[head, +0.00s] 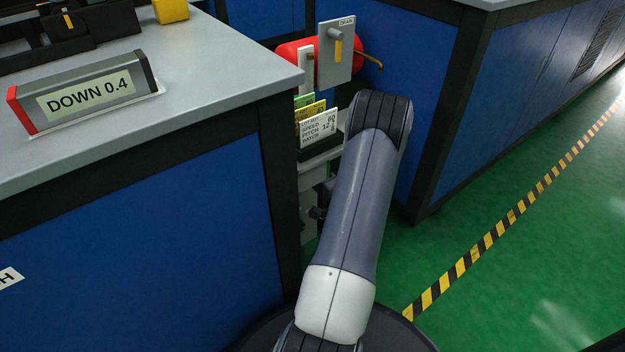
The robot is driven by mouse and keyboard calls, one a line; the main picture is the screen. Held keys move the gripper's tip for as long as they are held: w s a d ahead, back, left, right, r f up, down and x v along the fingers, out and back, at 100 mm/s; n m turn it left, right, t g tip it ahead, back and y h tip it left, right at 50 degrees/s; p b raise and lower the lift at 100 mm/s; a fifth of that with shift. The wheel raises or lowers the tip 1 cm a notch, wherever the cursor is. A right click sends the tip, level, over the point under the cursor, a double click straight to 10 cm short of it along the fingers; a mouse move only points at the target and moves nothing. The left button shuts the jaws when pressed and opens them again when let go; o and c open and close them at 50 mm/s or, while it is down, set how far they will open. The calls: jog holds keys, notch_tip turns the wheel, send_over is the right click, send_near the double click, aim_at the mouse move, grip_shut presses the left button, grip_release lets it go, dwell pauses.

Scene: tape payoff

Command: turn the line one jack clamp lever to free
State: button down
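I cannot make out a jack clamp lever marked line one in the head view. My gripper is not in view.
A card rack (320,148) stands in the gap. Another blue bench (540,70) stands at the right. Green floor with a striped line (480,247) is clear at the lower right.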

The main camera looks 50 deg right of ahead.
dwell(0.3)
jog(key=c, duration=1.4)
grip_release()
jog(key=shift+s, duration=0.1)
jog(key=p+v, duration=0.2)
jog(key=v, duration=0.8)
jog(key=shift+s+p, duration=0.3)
jog(key=shift+p, duration=0.1)
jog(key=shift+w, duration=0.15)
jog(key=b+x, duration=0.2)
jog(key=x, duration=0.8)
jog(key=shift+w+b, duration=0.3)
jog(key=shift+b, duration=0.1)
